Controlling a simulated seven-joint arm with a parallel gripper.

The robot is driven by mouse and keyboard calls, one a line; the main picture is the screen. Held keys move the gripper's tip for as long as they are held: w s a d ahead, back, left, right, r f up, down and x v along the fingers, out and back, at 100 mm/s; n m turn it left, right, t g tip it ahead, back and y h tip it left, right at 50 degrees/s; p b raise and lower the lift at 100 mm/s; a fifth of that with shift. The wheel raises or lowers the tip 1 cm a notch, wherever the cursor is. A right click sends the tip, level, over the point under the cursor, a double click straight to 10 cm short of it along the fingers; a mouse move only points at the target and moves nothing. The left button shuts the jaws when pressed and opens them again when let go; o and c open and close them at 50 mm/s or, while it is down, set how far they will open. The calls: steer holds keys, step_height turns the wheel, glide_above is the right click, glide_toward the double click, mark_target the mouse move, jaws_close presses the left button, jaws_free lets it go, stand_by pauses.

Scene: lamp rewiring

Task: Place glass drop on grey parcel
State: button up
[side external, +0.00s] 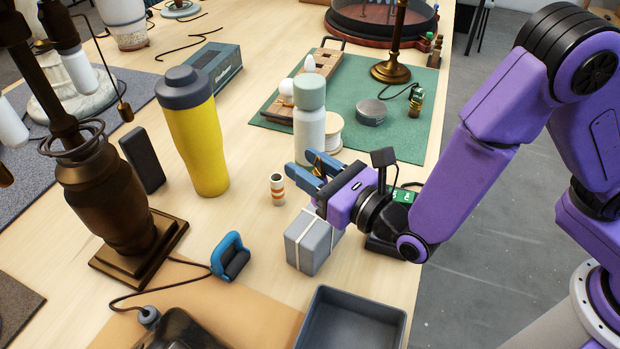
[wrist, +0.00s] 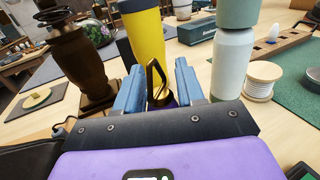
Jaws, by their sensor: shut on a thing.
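The grey parcel (side external: 307,254), a small box tied with pale string, lies on the wooden table near the grey tray. My gripper (side external: 312,176) is level above the table, just above and beyond the parcel, with its blue fingers pointing left. A small brass-coloured piece (side external: 318,166) shows between the fingers. The parcel is out of sight in the wrist view.
A striped small cylinder (side external: 277,189) stands just left of the fingers. A yellow tumbler (side external: 202,140) and a pale green-capped bottle (side external: 309,135) stand close by. A blue-handled item (side external: 230,256) lies left of the parcel, and an empty grey tray (side external: 350,322) in front.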

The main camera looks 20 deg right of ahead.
steer(key=shift+f, duration=1.5)
steer(key=shift+f, duration=0.1)
steer(key=o, duration=1)
steer(key=shift+o, duration=0.2)
steer(key=shift+s+d, duration=0.1)
steer(key=shift+s, duration=0.2)
steer(key=v, duration=1.1)
steer(key=shift+s, duration=0.15)
